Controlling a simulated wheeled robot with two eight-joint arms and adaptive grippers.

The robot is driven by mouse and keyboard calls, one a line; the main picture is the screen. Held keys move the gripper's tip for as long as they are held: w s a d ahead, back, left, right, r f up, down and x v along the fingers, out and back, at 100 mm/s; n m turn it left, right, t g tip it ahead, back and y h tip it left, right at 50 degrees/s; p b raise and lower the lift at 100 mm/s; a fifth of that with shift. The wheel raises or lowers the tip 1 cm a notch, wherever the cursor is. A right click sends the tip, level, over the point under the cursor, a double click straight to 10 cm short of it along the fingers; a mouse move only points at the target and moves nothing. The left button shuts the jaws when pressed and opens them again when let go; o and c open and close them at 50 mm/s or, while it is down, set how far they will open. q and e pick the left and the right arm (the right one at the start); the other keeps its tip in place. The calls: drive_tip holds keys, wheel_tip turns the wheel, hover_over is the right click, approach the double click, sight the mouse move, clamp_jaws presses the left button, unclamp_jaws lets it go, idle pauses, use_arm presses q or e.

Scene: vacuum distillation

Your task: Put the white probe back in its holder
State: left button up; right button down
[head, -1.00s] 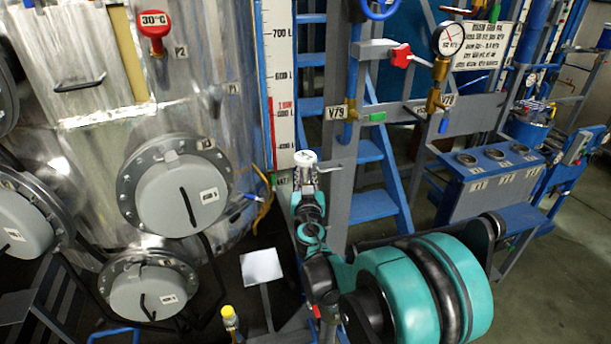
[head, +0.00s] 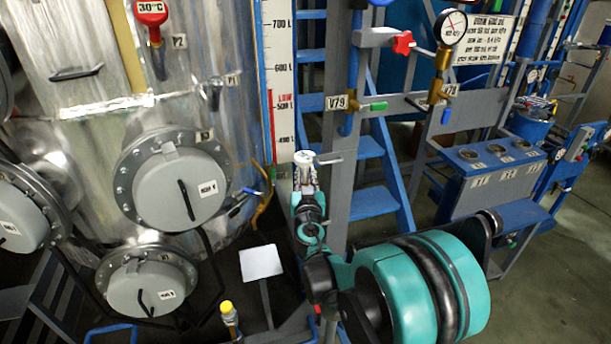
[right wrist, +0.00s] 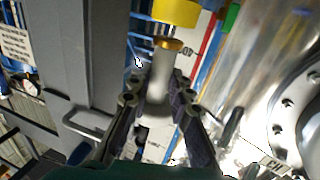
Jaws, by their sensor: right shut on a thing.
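My right gripper (head: 308,190) is in the middle of the head view, beside the level scale. It is shut on the white probe (head: 305,158), whose white round end shows above the fingers. In the right wrist view the probe (right wrist: 163,75) is a pale cylinder with a brass-coloured rim, between the dark fingers (right wrist: 160,105). A yellow part (right wrist: 176,12) lies in line with that rim; I cannot tell whether it is joined to the probe. I cannot make out the holder for certain. My left gripper is not in view.
A steel vessel (head: 75,140) with round grey hatches stands at left. A white plate on a post (head: 261,263) and a yellow-capped item (head: 228,308) are low in front. The pressure gauge (head: 450,27), pipes and a blue ladder (head: 372,203) stand behind and right.

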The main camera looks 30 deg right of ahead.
drive_tip(key=shift+f+b, duration=0.55)
drive_tip(key=shift+f, duration=0.15)
drive_tip(key=c, duration=1.3)
unclamp_jaws()
drive_tip(key=v, duration=1.2)
